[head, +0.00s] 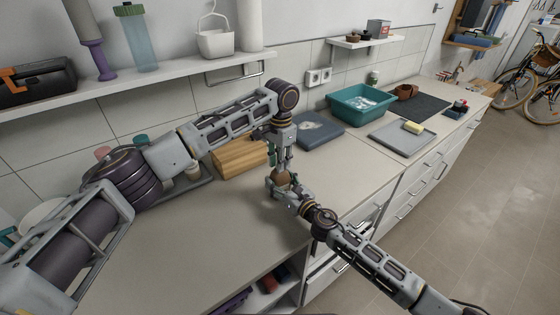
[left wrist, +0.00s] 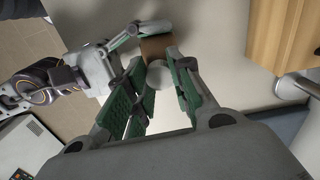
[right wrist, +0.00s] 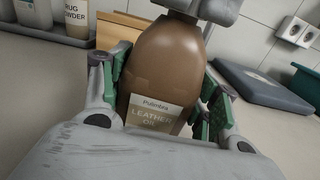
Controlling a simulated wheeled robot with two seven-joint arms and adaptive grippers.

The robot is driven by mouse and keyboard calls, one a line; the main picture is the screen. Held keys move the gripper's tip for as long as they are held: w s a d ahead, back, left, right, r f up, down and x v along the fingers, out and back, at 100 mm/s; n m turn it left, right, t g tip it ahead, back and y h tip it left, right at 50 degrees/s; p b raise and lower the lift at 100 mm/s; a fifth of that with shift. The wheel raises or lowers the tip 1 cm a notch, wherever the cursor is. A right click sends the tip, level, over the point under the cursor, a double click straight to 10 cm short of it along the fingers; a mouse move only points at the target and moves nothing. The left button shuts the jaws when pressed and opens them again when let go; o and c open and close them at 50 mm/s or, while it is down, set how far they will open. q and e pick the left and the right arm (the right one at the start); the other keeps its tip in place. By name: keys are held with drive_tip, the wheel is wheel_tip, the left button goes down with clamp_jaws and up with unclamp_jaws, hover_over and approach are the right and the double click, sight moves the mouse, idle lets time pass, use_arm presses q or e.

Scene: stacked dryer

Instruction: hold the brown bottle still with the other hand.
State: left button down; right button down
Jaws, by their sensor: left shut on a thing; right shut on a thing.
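The brown bottle (right wrist: 165,70), labelled leather oil, stands upright on the counter; in the head view (head: 282,179) it is small and partly covered by my grippers. My right gripper (head: 281,187) is shut around the bottle's body, with green finger pads on both sides in the right wrist view. My left gripper (head: 281,162) comes down from above and is shut on the bottle's pale cap (left wrist: 157,76), seen between its fingers in the left wrist view. The brown body (left wrist: 157,46) shows beyond the cap.
A wooden block (head: 240,157) and a blue-grey folded item (head: 318,131) lie behind the grippers. A teal basin (head: 360,104) and a grey tray (head: 402,138) stand farther right. The counter (head: 215,235) in front is clear; a shelf (head: 120,84) hangs above left.

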use_arm(q)
drive_tip(key=m, duration=0.5)
drive_tip(key=shift+w+a+m, duration=0.1)
drive_tip(key=shift+m, duration=0.2)
use_arm(e)
drive_tip(key=shift+f, duration=0.15)
use_arm(q)
drive_tip(key=c, duration=1.2)
unclamp_jaws()
drive_tip(key=shift+r, duration=0.15)
drive_tip(key=shift+r, duration=5.85)
use_arm(e)
drive_tip(key=shift+c, duration=1.6)
unclamp_jaws()
drive_tip(key=shift+s+d, duration=0.1)
drive_tip(key=shift+s, duration=0.05)
drive_tip(key=shift+v, duration=5.8)
